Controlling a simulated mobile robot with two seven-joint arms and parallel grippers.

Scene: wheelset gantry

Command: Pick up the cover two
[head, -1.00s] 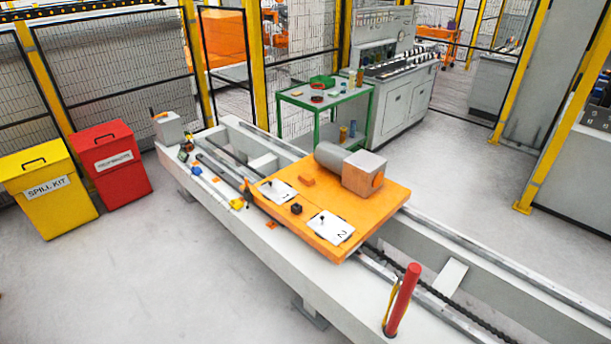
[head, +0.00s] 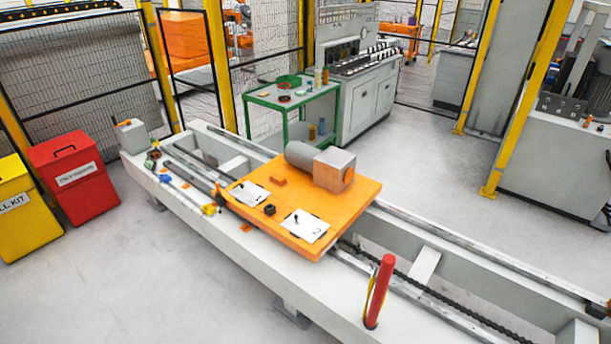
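Cover two (head: 306,228) is a white plate marked "2" with a small dark knob. It lies flat near the front right edge of the orange platform (head: 345,205). A similar white cover marked "1" (head: 247,194) lies to its left on the same platform. Neither of my grippers shows in the head view.
A grey motor-like unit (head: 325,166) stands at the back of the platform. A red post (head: 380,290) rises from the beam's front right. Small items lie on the beam's left end. A green cart (head: 291,102) stands behind. The floor in front left is clear.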

